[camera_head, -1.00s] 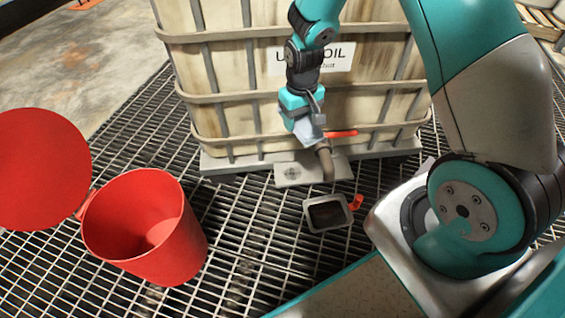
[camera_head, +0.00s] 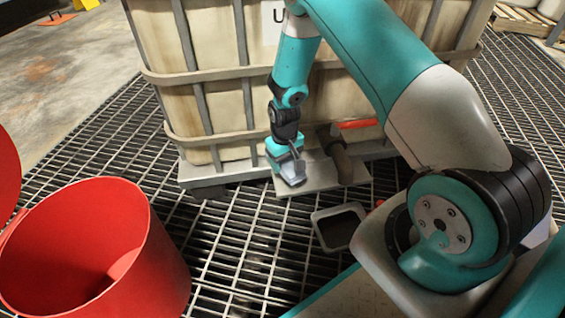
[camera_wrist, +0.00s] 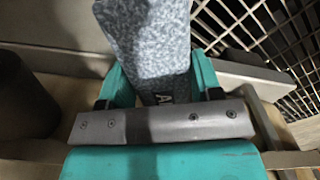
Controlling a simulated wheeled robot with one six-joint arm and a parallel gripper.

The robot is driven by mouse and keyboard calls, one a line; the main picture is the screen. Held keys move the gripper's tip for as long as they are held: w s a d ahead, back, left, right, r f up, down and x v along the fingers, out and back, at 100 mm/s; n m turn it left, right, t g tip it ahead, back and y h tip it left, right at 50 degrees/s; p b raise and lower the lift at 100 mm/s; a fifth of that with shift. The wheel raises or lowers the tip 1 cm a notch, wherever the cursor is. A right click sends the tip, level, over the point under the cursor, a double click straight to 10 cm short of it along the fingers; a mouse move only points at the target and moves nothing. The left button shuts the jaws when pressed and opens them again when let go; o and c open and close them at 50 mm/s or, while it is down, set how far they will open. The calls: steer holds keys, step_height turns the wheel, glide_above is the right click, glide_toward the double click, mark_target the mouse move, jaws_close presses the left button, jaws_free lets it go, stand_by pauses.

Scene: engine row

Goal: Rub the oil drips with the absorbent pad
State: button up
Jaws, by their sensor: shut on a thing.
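The absorbent pad (camera_head: 292,176) is grey and speckled. My gripper (camera_head: 284,160) is shut on it and points down at the left part of the pale plate (camera_head: 323,178) under the tank valve. The pad appears to be at the plate's surface, but I cannot tell whether it presses on it. In the wrist view the pad (camera_wrist: 150,45) sits between the teal fingers of my gripper (camera_wrist: 155,75). The oil drips are not visible now; the pad and gripper cover that part of the plate.
The dark valve spout (camera_head: 340,160) with a red handle (camera_head: 357,124) is just right of my gripper. A grey drip tray (camera_head: 318,235) sits on the grating. An open red bin (camera_head: 95,250) stands at left. The stained tank (camera_head: 215,100) rises behind.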

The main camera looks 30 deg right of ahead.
mark_target(285, 182)
steer(key=shift+f+b, duration=2.75)
steer(key=shift+f, duration=0.05)
steer(key=shift+f+b, duration=0.35)
steer(key=shift+f, duration=0.55)
steer(key=shift+d+r, duration=0.1)
steer(key=shift+d, duration=0.05)
